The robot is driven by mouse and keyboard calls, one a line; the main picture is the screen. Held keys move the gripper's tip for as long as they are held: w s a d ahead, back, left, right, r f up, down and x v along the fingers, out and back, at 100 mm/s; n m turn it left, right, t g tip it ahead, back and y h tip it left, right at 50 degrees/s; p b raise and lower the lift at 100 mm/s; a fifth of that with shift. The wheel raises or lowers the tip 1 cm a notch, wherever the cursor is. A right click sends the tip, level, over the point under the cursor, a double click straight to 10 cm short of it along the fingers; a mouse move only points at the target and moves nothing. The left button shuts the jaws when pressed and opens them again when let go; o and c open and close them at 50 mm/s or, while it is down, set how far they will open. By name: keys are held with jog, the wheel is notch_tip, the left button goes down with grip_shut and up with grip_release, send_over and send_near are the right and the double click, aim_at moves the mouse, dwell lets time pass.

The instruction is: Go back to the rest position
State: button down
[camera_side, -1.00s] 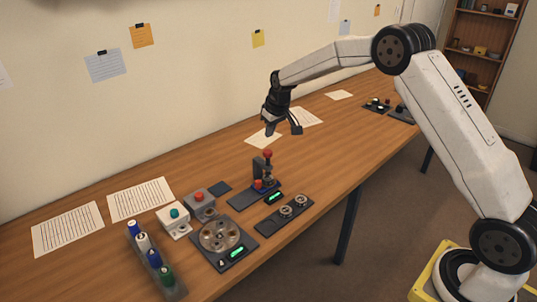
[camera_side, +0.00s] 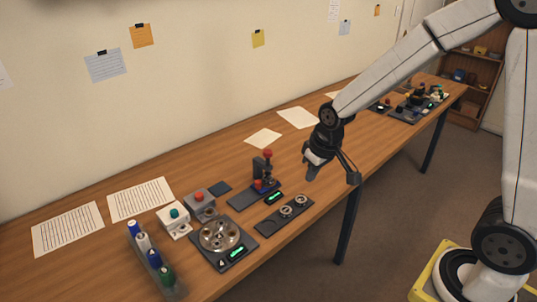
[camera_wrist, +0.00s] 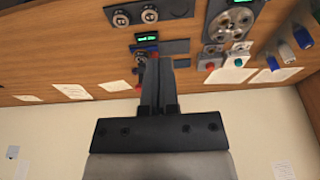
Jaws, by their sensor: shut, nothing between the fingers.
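My gripper (camera_side: 310,172) is shut and empty. In the side view it hangs in the air at the front edge of the table, to the right of the small press with the red knob (camera_side: 267,170). In the wrist view the two fingers of my gripper (camera_wrist: 158,62) are together, with nothing between them. The wooden table (camera_side: 310,222) lies below it.
A dark plate with two round parts (camera_side: 284,216), a round disc fixture (camera_side: 220,236), two button boxes (camera_side: 173,218) and a rack of bottles (camera_side: 150,262) stand at the near left. More dark fixtures (camera_side: 415,108) are at the far right. Papers lie along the wall.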

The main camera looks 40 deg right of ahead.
jog(key=s+a+f, duration=0.1)
jog(key=s, duration=0.8)
jog(key=shift+s+a+f, duration=0.2)
jog(key=shift+s+f, duration=0.05)
jog(key=shift+s, duration=0.1)
jog(key=shift+w, duration=0.2)
dwell(0.4)
